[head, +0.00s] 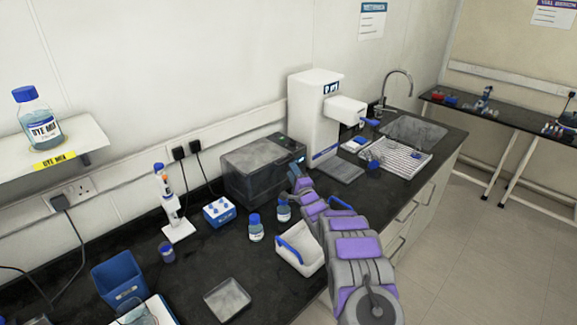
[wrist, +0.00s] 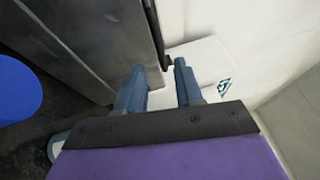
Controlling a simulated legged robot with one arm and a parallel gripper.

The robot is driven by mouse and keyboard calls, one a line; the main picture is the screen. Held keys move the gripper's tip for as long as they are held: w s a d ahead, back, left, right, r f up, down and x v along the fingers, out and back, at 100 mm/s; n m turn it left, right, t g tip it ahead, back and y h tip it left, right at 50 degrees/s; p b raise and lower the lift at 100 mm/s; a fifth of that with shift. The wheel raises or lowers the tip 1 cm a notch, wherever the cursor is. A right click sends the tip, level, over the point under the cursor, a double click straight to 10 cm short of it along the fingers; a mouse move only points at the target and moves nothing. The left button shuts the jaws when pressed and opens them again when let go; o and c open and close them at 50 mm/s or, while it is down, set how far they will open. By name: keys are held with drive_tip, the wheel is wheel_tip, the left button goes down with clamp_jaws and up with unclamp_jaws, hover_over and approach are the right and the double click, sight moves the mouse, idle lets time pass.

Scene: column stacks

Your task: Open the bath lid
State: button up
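The bath is a dark grey box with a flat grey lid (head: 262,152) on the black bench in the head view. The lid lies flat on the box, so it looks shut. My gripper (head: 297,174) is at the bath's front right side. In the wrist view the bath's grey metal surface (wrist: 85,40) fills the upper left. My gripper's two blue fingers (wrist: 161,68) are apart. A dark bar-like part (wrist: 153,28) at the bath's edge lies just beyond the fingertips, near the gap. I cannot tell whether a finger touches it.
A white machine (head: 312,112) stands right of the bath, with a sink (head: 415,128) beyond. Blue-capped bottles (head: 256,230), a blue rack (head: 219,212) and a white tray with a blue handle (head: 303,255) stand close to the arm. Bare bench lies around the shallow grey dish (head: 227,299).

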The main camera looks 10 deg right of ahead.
sight(284, 156)
drive_tip(key=shift+x, duration=2.65)
drive_tip(key=shift+c, duration=0.2)
drive_tip(key=c, duration=0.6)
clamp_jaws()
drive_tip(key=shift+f+b, duration=0.2)
drive_tip(key=shift+b, duration=0.1)
